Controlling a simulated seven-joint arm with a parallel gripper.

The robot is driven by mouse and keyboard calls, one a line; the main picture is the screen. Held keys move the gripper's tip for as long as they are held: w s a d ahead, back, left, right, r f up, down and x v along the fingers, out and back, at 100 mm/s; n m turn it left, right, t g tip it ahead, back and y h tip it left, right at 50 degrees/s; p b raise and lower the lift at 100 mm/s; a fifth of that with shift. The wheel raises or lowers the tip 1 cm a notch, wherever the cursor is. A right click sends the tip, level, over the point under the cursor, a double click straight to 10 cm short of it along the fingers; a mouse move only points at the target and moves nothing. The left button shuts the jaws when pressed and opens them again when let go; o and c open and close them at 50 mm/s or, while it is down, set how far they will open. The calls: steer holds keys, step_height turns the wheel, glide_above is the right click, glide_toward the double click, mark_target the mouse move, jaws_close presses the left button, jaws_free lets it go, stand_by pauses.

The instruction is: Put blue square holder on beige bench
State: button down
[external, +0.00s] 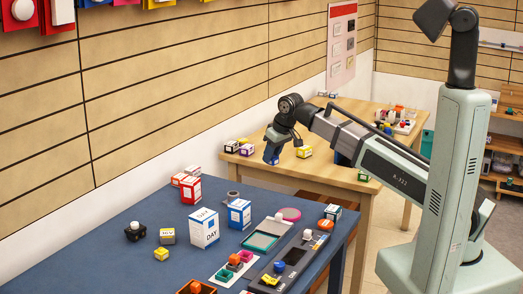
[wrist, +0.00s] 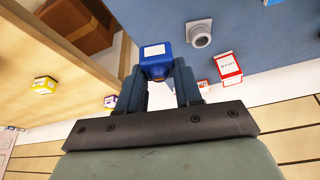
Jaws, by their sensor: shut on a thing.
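The blue square holder (wrist: 157,66) is a small blue block with a white patch. In the wrist view it sits between the two fingers of my gripper (wrist: 159,76), which is shut on it. In the external view my gripper (external: 272,153) points down above the gap between the blue table and the beige bench, and the holder is hard to tell from the dark fingers. The beige bench (external: 376,116) stands at the back right; the wrist view shows its top (wrist: 45,58) at the left.
The blue table (external: 110,236) holds white-and-blue boxes (external: 205,228), red boxes (external: 190,189) and trays. On the bench stand small purple and yellow boxes (external: 304,151) near its front left and a tray of items (external: 397,121) at the back. Bare bench top lies between them.

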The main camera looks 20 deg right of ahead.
steer(key=s+a+n+g+y, duration=0.2)
steer(key=s+a+n, duration=0.5)
steer(key=s+a, duration=2.45)
steer(key=shift+s+a+f, duration=0.1)
steer(key=shift+a+f, duration=0.1)
steer(key=shift+f, duration=3.6)
steer(key=shift+s+a+f, duration=0.1)
steer(key=shift+a+f, duration=0.05)
steer(key=shift+f, duration=3.65)
steer(key=shift+f, duration=0.15)
steer(key=c, duration=0.8)
jaws_free()
steer(key=shift+o, duration=0.2)
